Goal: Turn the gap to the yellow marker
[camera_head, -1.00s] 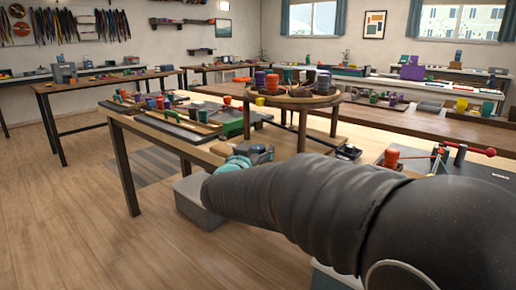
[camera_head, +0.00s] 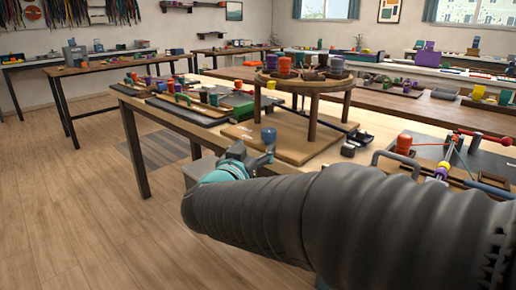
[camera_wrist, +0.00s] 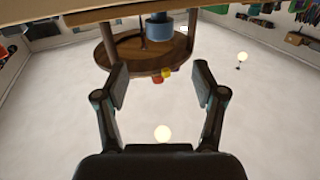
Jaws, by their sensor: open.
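The round wooden braiding stand (camera_head: 318,86) stands on the table in the head view, with several coloured bobbins on its top. A blue weight (camera_head: 268,135) hangs below the top, and it also shows in the wrist view (camera_wrist: 159,28). In the wrist view, the disc (camera_wrist: 180,48) appears upside down, with a small yellow piece (camera_wrist: 166,73) and a red piece (camera_wrist: 157,80) at its rim. I cannot tell whether the yellow piece is the marker, and I cannot make out the gap. My gripper (camera_wrist: 160,85) is open and empty, low beside the stand; it also shows in the head view (camera_head: 262,158).
The stand's legs and wooden base (camera_head: 292,140) are close to my gripper. A red bobbin (camera_head: 404,143) and a red-handled fixture lie at the right. Trays with tools and bobbins (camera_head: 200,98) lie left of the stand.

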